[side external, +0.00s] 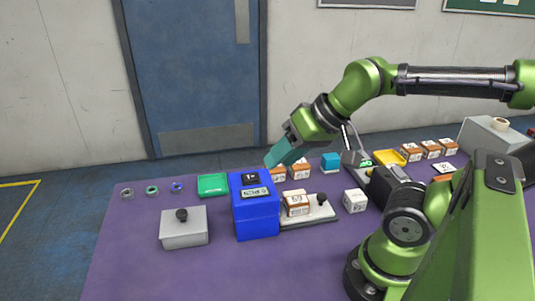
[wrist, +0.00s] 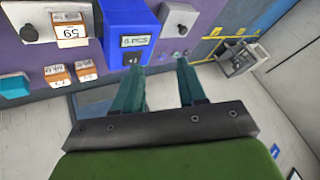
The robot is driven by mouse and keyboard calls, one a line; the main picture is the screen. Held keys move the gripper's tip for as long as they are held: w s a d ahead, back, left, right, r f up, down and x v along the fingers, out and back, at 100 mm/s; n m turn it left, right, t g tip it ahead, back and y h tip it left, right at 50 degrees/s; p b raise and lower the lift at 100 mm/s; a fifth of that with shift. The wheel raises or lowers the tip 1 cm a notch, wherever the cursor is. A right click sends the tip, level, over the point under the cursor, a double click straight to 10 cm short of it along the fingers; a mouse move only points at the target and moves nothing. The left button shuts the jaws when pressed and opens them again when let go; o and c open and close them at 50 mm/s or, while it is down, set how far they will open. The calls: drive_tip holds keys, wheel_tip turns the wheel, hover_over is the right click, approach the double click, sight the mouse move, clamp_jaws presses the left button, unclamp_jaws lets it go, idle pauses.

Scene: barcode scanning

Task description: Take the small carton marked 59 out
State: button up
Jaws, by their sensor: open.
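The small carton marked 59 (side external: 295,205) is brown and white. It sits at the left part of a flat pale plate with a black knob (side external: 321,200), just right of the blue box (side external: 256,213). In the wrist view the carton (wrist: 69,27) is at the upper left, its 59 upside down, left of the blue box (wrist: 127,25). My gripper (side external: 272,163) is above and behind the blue box, tilted down to the left. Its two teal fingers (wrist: 161,67) are apart with nothing between them. The carton's underside is hidden.
A grey lidded box (side external: 184,231) stands at the front left, with a green tray (side external: 213,185) behind it. More cartons (side external: 299,168) and a teal block (side external: 330,162) stand behind the plate. A white cube (side external: 355,200) is to its right. The purple table's front left is clear.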

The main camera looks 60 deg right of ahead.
drive_tip(key=o, duration=0.9)
drive_tip(key=shift+o, duration=0.2)
drive_tip(key=n+g+h, duration=0.2)
drive_tip(key=n+g, duration=0.5)
drive_tip(key=n, duration=0.6)
hover_over(296, 197)
drive_tip(key=f, duration=1.6)
drive_tip(key=shift+d, duration=0.25)
drive_tip(key=shift+a+f, duration=0.2)
drive_tip(key=shift+f, duration=2.45)
